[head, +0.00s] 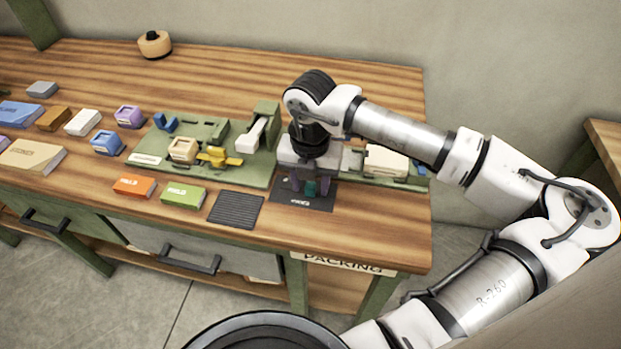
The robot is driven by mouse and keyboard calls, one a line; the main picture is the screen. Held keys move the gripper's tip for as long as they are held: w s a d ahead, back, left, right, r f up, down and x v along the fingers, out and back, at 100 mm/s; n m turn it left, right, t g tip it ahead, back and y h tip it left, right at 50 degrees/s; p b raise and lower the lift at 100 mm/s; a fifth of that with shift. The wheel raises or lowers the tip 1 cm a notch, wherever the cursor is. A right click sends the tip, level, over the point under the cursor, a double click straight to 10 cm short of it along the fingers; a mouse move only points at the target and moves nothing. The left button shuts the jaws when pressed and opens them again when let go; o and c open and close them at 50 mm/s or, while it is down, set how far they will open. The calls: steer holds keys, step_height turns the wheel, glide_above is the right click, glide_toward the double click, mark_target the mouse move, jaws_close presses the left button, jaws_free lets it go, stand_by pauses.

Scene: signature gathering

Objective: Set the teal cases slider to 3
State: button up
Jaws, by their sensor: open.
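A small teal block (309,188), seemingly the slider's knob, stands on a dark plate (311,204) near the front right of the workbench. The plate carries light lettering too small to read, and no scale numbers can be made out. My gripper (304,187) points down over the plate with its fingers apart, one on each side of the teal block. I cannot tell whether the fingers touch it. The gripper body hides the back part of the plate.
A green board (190,170) with a yellow piece and a white lever stands to the left. A black ribbed mat (236,210), a green block (183,195) and an orange block (133,186) lie along the front. A cream block (386,162) sits right of the gripper.

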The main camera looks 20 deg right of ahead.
mark_target(327, 197)
jaws_close()
stand_by(0.3)
steer(key=shift+s+d+f+b, duration=0.1)
steer(key=shift+d+b, duration=0.1)
steer(key=shift+b, duration=0.1)
steer(key=shift+s+d+b, duration=0.4)
steer(key=shift+d+b, duration=0.15)
steer(key=shift+d, duration=0.05)
steer(key=shift+s+d+b, duration=0.4)
steer(key=shift+d+b, duration=0.15)
steer(key=shift+d, duration=0.05)
jaws_free()
steer(key=shift+s+d, duration=0.1)
steer(key=shift+s, duration=0.05)
